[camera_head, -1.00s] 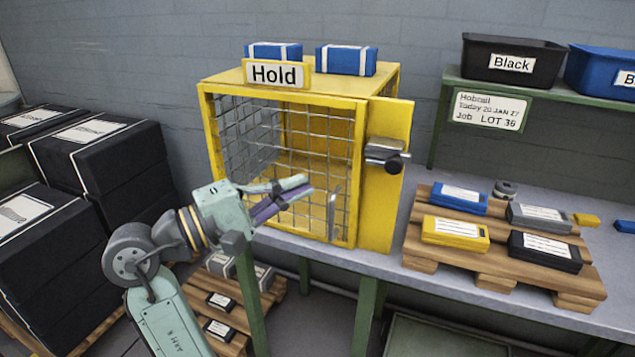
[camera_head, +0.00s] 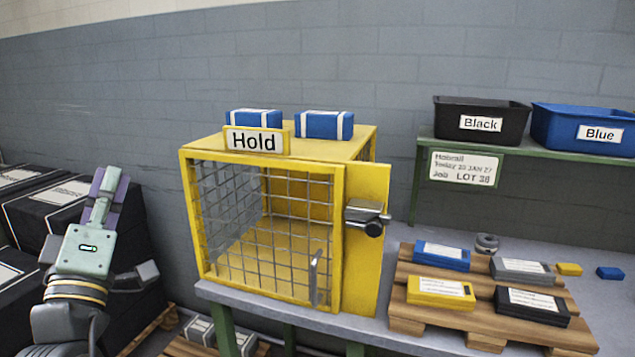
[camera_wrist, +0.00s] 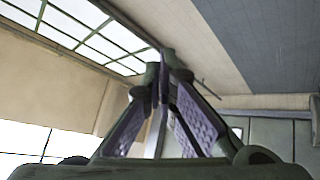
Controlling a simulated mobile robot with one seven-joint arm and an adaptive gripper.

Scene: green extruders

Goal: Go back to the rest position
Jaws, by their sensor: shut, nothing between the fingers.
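My gripper (camera_head: 103,195) is at the left of the head view, pointing up, with its fingers together and nothing between them. It is clear of the bench and to the left of the yellow Hold cage (camera_head: 187,215). In the wrist view my gripper's purple-padded fingers (camera_wrist: 160,65) come together at the tips. Behind them are a window, a pale wall and the ceiling area, with no work objects.
The cage's mesh door appears shut, and two blue boxes (camera_head: 324,125) lie on its top. A wooden pallet (camera_head: 405,310) with several cartridges stands on the bench at right. Black wrapped boxes (camera_head: 140,235) are stacked behind my arm. A black bin (camera_head: 480,105) and a blue bin (camera_head: 570,120) sit on a shelf.

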